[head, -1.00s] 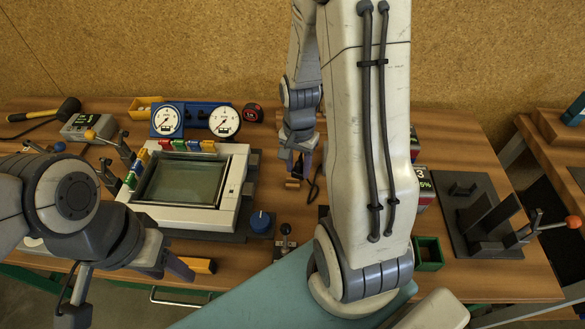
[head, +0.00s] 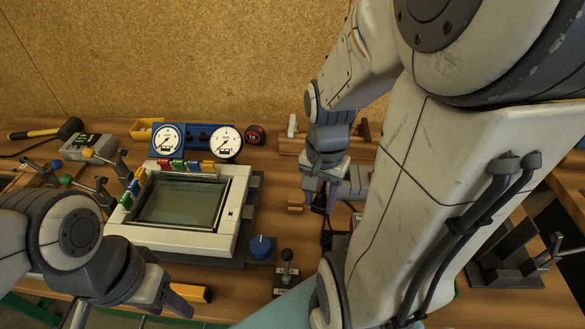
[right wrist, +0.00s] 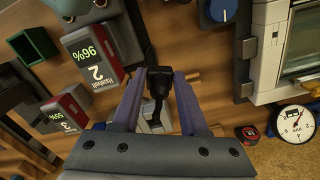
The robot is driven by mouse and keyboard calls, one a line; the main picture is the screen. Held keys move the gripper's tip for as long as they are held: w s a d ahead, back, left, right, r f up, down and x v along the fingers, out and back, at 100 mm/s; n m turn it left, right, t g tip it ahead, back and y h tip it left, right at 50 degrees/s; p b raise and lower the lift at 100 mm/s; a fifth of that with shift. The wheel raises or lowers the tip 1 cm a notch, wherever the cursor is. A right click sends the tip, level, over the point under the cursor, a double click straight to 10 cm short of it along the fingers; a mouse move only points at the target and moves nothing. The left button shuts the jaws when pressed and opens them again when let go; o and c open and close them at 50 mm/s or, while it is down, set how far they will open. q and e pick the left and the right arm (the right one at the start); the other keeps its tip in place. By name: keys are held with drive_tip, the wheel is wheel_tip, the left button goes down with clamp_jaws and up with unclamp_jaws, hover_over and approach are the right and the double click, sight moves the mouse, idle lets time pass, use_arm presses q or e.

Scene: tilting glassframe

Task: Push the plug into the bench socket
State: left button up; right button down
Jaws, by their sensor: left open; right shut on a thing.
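My right gripper (head: 323,192) is over the back middle of the bench, right of the framed screen. In the right wrist view its purple fingers (right wrist: 161,82) are shut on a black plug (right wrist: 157,88), with a dark cable running from it. In the head view the plug (head: 319,204) is small and partly hidden by the fingers. I cannot make out the bench socket for certain; a grey housing (head: 356,183) stands just right of the gripper. My left gripper (head: 168,296) is open and empty at the bench's front left.
The framed screen (head: 182,202) with coloured clips stands left of my right gripper. A blue knob (head: 260,246) and a black-knobbed lever (head: 287,268) are in front. Gauges (head: 226,140) stand behind. Battery units (right wrist: 97,58) show in the wrist view. My right arm hides much of the right bench.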

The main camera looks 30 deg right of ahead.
sight(320, 198)
drive_tip(key=shift+r+p, duration=1.95)
drive_tip(key=shift+r, duration=0.15)
drive_tip(key=shift+f, duration=0.1)
